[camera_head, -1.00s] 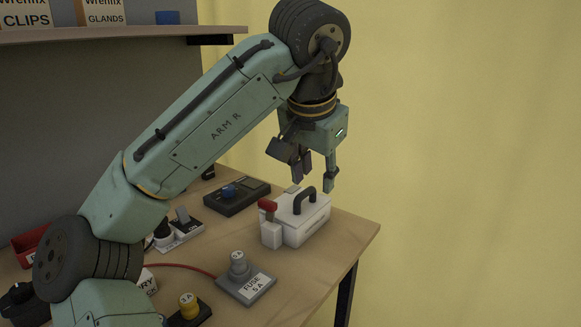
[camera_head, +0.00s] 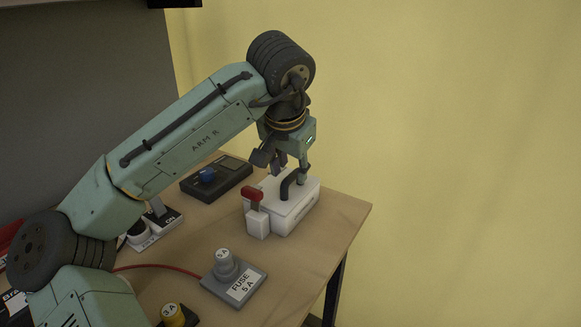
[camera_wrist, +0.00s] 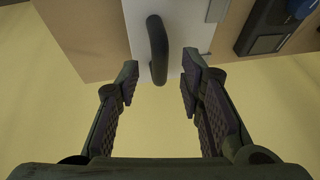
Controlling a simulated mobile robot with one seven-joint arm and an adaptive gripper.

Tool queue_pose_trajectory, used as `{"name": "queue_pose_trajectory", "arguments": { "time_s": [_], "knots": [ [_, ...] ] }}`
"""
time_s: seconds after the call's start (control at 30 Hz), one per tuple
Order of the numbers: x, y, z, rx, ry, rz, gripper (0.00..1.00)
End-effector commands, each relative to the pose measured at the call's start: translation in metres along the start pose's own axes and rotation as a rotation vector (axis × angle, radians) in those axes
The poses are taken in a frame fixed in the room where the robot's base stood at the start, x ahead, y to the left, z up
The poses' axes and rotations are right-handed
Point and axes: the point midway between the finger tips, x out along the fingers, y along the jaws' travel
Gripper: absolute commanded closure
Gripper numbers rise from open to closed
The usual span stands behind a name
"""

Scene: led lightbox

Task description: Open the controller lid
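The controller is a white box (camera_head: 300,211) near the table's right end, with its lid down. A black arched handle (camera_head: 287,184) stands on the lid, and a red-topped lever (camera_head: 253,194) is on the box's near left side. My gripper (camera_head: 292,178) is low over the lid at the handle. In the wrist view my gripper (camera_wrist: 158,82) has its fingers apart, one on each side of the handle (camera_wrist: 157,48), with gaps on both sides. The handle's lower end reaches between the fingertips. Part of the lid is hidden behind my gripper in the head view.
A dark device with a blue knob (camera_head: 207,175) lies behind left of the box. A switch block (camera_head: 155,226) is further left. Bare table (camera_head: 325,239) lies right of the box.

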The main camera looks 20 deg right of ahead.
Motion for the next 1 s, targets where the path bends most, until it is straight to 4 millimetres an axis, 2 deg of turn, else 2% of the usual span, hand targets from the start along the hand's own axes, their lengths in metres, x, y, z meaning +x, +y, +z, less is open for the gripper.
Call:
{"name": "queue_pose_trajectory", "arguments": {
  "time_s": [0.2, 0.47, 1.0],
  "knots": [
    [0.015, 0.0, 0.0, 0.001, -0.001, 0.001, 0.65],
    [0.017, 0.0, 0.0, 0.001, 0.0, 0.0, 0.65],
    [0.016, 0.0, 0.0, 0.001, 0.0, 0.0, 1.0]
  ]
}}
